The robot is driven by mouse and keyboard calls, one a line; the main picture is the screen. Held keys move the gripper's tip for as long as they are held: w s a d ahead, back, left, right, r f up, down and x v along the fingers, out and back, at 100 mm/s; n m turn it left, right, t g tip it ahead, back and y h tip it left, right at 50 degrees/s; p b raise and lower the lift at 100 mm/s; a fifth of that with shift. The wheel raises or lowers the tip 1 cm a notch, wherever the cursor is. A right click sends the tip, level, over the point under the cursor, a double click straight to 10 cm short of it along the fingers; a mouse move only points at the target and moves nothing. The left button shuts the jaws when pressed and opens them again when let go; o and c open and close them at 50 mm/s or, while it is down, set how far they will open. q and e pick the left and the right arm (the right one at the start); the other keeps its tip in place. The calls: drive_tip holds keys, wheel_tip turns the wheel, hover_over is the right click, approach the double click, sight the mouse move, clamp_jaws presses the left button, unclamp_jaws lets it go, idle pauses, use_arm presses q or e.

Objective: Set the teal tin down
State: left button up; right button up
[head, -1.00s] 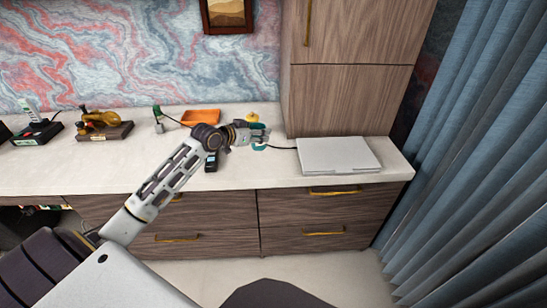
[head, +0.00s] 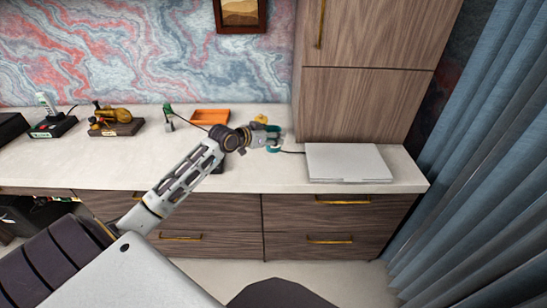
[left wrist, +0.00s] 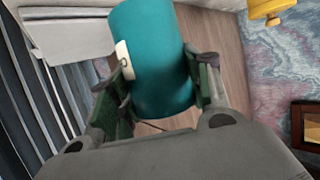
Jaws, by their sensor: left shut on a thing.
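The teal tin (left wrist: 155,60) fills the upper middle of the left wrist view, with a pale label on its side. My left gripper (left wrist: 158,92) is shut on it, one dark finger on each side. In the head view my left gripper (head: 273,140) is over the right part of the pale desktop (head: 100,170), just left of a closed silver laptop. Teal patches show at its fingers there, but I cannot tell whether the tin touches the desktop. My right gripper is not in view.
The laptop (head: 348,163) lies to the right of my gripper. A yellow object (head: 261,119) stands close behind it, and an orange tray (head: 210,116) lies to the left. A tall wooden cabinet (head: 360,100) rises behind the laptop. Clear desktop lies in front of the gripper.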

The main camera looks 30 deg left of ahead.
use_arm(q)
wheel_tip(320, 180, down, 4)
drive_tip(key=shift+r, duration=0.1)
drive_tip(key=shift+f+b, duration=0.3)
drive_tip(key=shift+f, duration=0.1)
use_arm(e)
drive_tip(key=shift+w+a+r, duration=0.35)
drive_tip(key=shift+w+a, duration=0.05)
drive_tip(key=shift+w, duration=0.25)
use_arm(q)
drive_tip(key=shift+f, duration=0.1)
